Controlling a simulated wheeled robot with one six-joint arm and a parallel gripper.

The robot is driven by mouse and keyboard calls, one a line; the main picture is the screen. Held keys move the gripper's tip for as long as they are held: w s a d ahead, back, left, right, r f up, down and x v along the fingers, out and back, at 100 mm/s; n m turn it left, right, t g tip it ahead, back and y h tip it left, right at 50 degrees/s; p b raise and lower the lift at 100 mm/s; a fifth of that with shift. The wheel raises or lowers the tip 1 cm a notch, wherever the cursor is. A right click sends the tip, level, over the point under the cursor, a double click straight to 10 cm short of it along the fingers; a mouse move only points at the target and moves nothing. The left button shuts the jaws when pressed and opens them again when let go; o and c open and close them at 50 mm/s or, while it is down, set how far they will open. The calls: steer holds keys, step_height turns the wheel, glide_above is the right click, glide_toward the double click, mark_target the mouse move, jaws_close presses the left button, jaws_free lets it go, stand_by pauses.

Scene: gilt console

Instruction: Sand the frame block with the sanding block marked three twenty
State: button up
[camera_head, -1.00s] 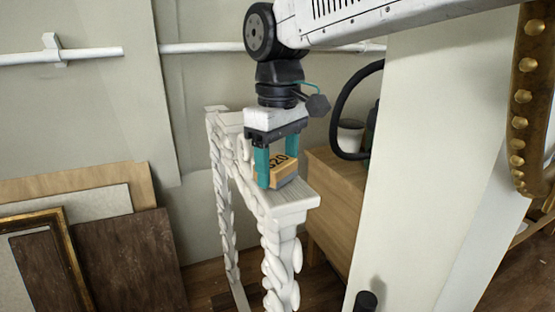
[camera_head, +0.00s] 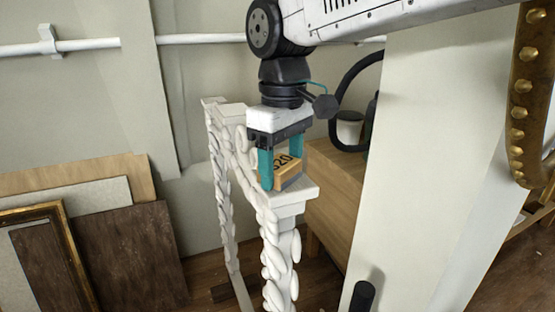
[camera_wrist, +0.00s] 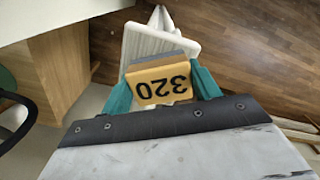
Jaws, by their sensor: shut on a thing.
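The sanding block (camera_head: 288,173) is tan with a grey underside and is marked 320. My gripper (camera_head: 281,176) is shut on it, one teal finger at each side. The number also shows on the block in the wrist view (camera_wrist: 160,84). The frame block (camera_head: 297,199) is the pale, squared end on top of a white carved frame. The sanding block is over its top face, at or very close to the surface. Its underside is mostly hidden, so I cannot tell full contact. In the wrist view the pale top (camera_wrist: 150,42) shows behind the sanding block.
The carved white frame (camera_head: 274,262) runs back to the left below my gripper. A wooden cabinet (camera_head: 338,200) with a pot (camera_head: 349,128) stands behind on the right. A pale panel (camera_head: 425,170) stands nearer on the right. Boards (camera_head: 125,250) lean at the left.

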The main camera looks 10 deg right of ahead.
steer(key=shift+s+f, duration=0.1)
steer(key=shift+s, duration=0.05)
steer(key=shift+w+a+f, duration=0.15)
steer(key=shift+w+a, duration=0.05)
steer(key=shift+w, duration=0.65)
steer(key=shift+w+a, duration=0.1)
steer(key=shift+w, duration=0.25)
steer(key=shift+c, duration=0.7)
steer(key=shift+s+d+r, duration=0.1)
steer(key=shift+s+d, duration=0.1)
steer(key=shift+s, duration=0.4)
steer(key=shift+s+d+r, duration=0.1)
steer(key=shift+s+d, duration=0.05)
steer(key=shift+s, duration=0.45)
steer(key=shift+w+d+f, duration=0.15)
steer(key=shift+d+f, duration=0.05)
steer(key=shift+d, duration=0.45)
steer(key=shift+w+a, duration=0.2)
steer(key=shift+w, duration=0.45)
steer(key=shift+w+a, duration=0.15)
steer(key=shift+w, duration=0.45)
steer(key=shift+s+d+r, duration=0.15)
steer(key=shift+s, duration=0.4)
steer(key=shift+s+d, duration=0.2)
steer(key=shift+s, duration=0.5)
steer(key=shift+w+a+f, duration=0.15)
steer(key=shift+w+a, duration=0.05)
steer(key=shift+w, duration=0.4)
steer(key=shift+w+a+f, duration=0.15)
steer(key=shift+w, duration=0.45)
